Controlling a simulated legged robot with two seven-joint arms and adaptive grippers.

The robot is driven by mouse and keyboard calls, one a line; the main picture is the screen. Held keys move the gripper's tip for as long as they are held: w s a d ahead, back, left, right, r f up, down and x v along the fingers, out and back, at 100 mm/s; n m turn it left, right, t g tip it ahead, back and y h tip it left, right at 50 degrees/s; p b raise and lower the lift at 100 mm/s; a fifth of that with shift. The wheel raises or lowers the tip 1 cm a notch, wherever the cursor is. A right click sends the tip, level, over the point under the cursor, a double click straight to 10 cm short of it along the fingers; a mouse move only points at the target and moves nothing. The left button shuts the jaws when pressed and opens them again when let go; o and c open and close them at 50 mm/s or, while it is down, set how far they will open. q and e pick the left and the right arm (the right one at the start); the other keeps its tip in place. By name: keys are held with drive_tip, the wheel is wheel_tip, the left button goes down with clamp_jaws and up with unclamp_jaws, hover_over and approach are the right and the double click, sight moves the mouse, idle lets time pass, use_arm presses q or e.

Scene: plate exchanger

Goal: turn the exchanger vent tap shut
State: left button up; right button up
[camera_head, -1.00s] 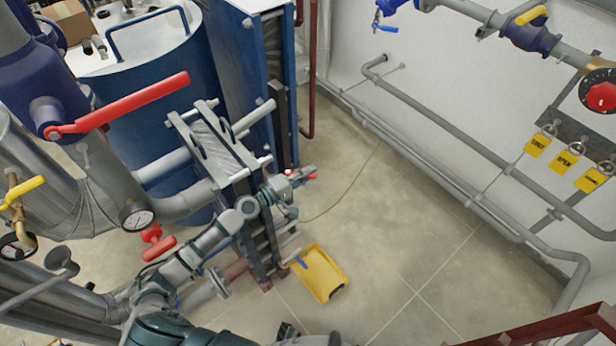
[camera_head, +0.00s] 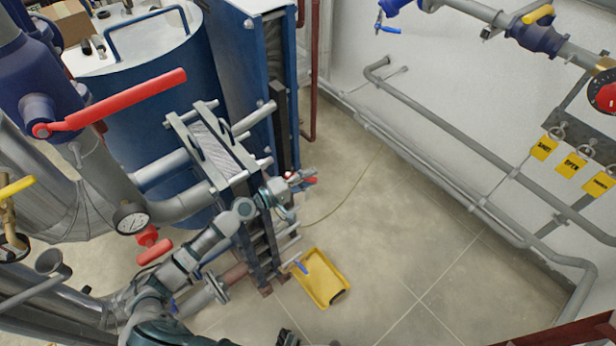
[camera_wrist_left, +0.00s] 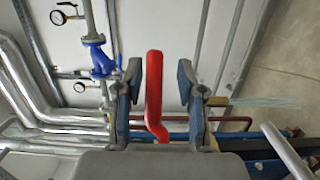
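A red tap lever (camera_wrist_left: 154,90) stands between the two fingers of my left gripper (camera_wrist_left: 160,88) in the left wrist view. I take it for the vent tap. The fingers are spread, with a gap visible on each side of the lever. In the head view my left gripper (camera_head: 306,178) is beside the plate exchanger (camera_head: 218,150), at its right side. A little red of the lever (camera_head: 311,181) shows there; the tap's body is hidden.
A large red lever (camera_head: 120,100) and a pressure gauge (camera_head: 132,217) are at left. Pipes run along the wall at right; the floor between is clear.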

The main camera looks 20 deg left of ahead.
use_arm(q)
drive_tip(key=shift+r, duration=0.1)
drive_tip(key=shift+s+a, duration=0.15)
drive_tip(key=shift+s, duration=0.05)
drive_tip(key=v, duration=1.1)
drive_tip(key=shift+a, duration=0.3)
drive_tip(key=shift+s, duration=0.1)
